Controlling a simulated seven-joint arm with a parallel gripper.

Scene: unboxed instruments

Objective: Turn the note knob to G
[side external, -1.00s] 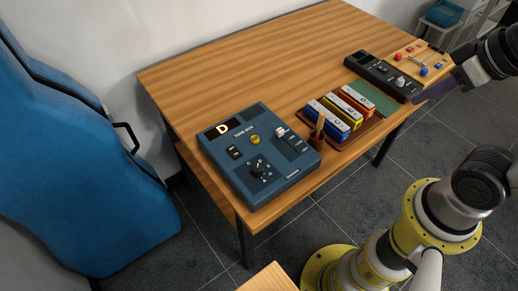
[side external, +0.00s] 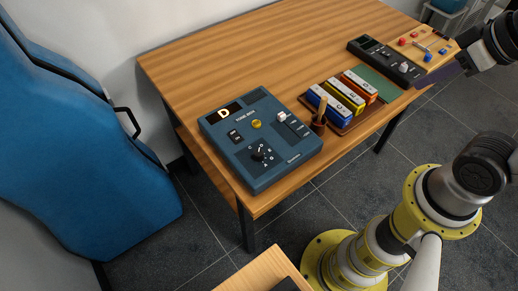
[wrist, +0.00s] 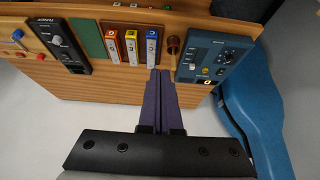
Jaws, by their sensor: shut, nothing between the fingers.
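The blue tone box (side external: 262,185) stands at the near left part of the table, its display (side external: 224,112) showing "D". The black note knob (side external: 258,153) is on its lower left panel, ringed by small letters; its exact pointer direction is too small to read. In the wrist view the tone box (wrist: 198,40) is at the upper right, with the knob (wrist: 227,57) on its right side. My gripper (wrist: 160,73) has its purple fingers together and empty. In the side view my gripper (side external: 420,85) is at the far right, well away from the knob.
A wooden peg in a brown cup (side external: 319,122) stands right beside the tone box. Chime bars in blue, yellow and orange (side external: 344,97), a green mat (side external: 372,84), a black device (side external: 384,62) and a wooden board (side external: 425,48) lie further right. The table's back is clear.

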